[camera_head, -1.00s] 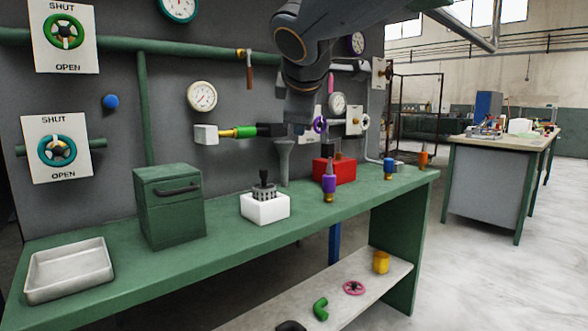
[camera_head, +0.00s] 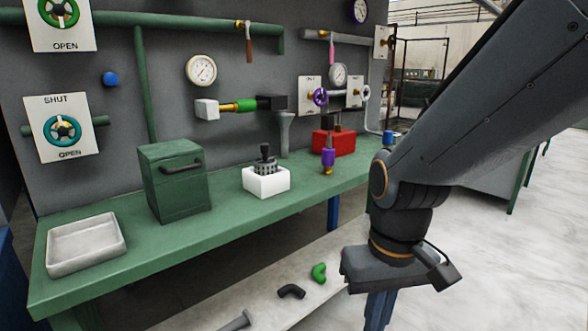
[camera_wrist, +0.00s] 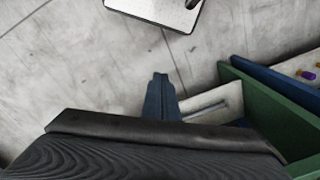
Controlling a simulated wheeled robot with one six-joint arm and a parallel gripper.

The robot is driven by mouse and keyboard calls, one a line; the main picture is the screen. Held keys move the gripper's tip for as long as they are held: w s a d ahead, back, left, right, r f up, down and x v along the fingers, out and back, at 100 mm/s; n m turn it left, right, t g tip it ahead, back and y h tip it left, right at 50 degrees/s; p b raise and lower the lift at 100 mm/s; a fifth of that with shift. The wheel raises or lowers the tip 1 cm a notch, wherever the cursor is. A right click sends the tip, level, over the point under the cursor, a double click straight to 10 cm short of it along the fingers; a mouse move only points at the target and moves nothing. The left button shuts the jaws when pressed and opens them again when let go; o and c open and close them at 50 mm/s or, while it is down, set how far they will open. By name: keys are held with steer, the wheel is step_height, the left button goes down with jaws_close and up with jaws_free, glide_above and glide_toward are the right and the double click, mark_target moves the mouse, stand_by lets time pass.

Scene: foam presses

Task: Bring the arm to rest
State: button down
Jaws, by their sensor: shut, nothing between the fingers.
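My arm comes in from the upper right of the head view and bends down at the wrist. My gripper (camera_head: 379,318) hangs low in front of the bench's right part, pointing down, with its tips near the picture's bottom edge. In the wrist view its dark fingers (camera_wrist: 160,78) lie together with nothing between them, above pale floor. The arm hides the right end of the green bench (camera_head: 110,277).
On the bench stand a white tray (camera_head: 52,258), a green cabinet (camera_head: 175,190), a white block (camera_head: 266,182), a purple fitting (camera_head: 328,158) and a red box (camera_head: 345,142). The lower shelf (camera_head: 225,304) holds pipe elbows. Pale floor (camera_head: 500,265) is open at the right.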

steer(key=d+r+m+p, duration=0.2)
steer(key=d+r+p, duration=0.4)
steer(key=p, duration=0.4)
steer(key=shift+s+d+r+p, duration=0.15)
steer(key=shift+s+d+p, duration=0.1)
steer(key=shift+p, duration=0.15)
